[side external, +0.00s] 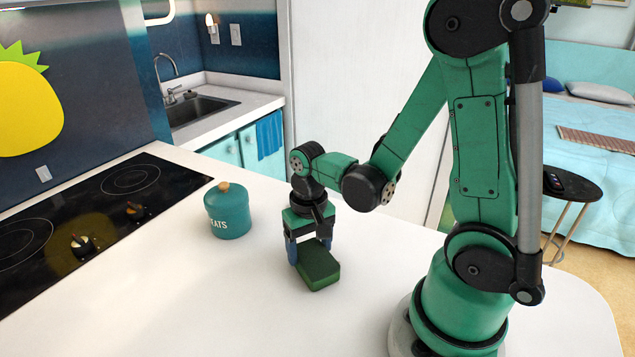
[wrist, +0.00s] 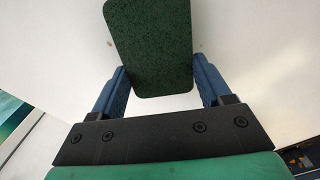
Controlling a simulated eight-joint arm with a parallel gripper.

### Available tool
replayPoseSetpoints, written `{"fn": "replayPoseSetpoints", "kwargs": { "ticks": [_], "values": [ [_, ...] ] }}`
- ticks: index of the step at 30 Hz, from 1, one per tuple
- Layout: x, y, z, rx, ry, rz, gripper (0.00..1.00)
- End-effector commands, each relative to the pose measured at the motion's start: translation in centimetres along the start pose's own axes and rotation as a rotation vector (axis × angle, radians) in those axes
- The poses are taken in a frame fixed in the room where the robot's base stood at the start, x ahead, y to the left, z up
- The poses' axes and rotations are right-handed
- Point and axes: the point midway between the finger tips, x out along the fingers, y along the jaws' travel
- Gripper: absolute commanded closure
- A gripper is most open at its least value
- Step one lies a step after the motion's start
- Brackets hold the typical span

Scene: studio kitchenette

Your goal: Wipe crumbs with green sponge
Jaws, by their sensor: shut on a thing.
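The green sponge (side external: 319,270) is a dark green block with rounded corners, at the middle of the white counter (side external: 235,295) in the side view. My gripper (side external: 310,256) points down and is shut on the sponge, with a blue finger on either side. In the wrist view the speckled sponge (wrist: 152,45) sits between the two blue fingers of my gripper (wrist: 160,75) and reaches past their tips. I cannot tell whether its underside touches the counter. No crumbs can be made out clearly; a tiny brown speck (wrist: 109,43) shows beside the sponge's left edge.
A teal lidded canister (side external: 229,212) stands on the counter left of my gripper. A black cooktop (side external: 110,210) with knobs lies farther left. A sink (side external: 200,105) is at the back. The counter in front of the sponge is clear.

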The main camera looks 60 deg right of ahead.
Motion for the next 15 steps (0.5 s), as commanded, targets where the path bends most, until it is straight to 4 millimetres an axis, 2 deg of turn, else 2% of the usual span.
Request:
{"fn": "replayPoseSetpoints", "kwargs": {
  "ticks": [10, 15],
  "values": [
    [0.1, -2.8, 1.5, -0.004, -0.001, 0.0, 0.71],
    [-0.1, -3.4, 0.1, 0.0, 0.002, -0.001, 0.71]
  ]
}}
